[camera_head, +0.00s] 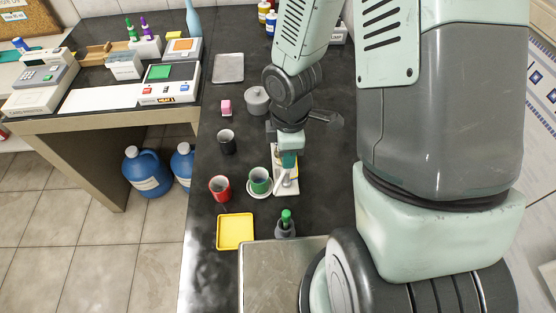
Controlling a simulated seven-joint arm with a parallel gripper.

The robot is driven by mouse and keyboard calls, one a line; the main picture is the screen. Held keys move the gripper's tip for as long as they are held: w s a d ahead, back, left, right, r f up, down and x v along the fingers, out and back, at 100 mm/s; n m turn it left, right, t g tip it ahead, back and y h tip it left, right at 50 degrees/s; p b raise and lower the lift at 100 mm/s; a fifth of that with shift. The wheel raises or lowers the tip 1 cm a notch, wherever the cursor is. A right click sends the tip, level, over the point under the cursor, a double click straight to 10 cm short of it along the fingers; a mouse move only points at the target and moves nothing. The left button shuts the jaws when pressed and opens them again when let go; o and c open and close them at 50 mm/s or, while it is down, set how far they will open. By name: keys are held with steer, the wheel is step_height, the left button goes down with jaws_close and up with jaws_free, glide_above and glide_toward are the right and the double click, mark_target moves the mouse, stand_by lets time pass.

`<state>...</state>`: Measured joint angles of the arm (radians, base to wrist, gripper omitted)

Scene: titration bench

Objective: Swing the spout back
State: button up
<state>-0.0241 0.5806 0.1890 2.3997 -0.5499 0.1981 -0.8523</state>
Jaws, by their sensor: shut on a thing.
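My gripper (289,162) points down over a white dispenser-like stand (282,188) on the dark bench. It is shut on a part of this stand that I take to be the spout (287,182). The pale spout slants below the fingers. My gripper and wrist hide the upper part of the stand, so the exact grip and the spout's full angle cannot be told. A green mug (260,185) stands on a white saucer (251,196) just left of the stand.
A red mug (219,189), a dark mug (226,142) and a yellow tray (235,232) are to the left. A green-topped flask (286,224) stands in front, beside a metal plate (275,270). A grey pot (256,100) and pink block (226,107) are behind.

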steer(key=shift+o, duration=0.7)
steer(key=shift+c, duration=0.7)
steer(key=n, duration=0.6)
steer(key=o, duration=1.4)
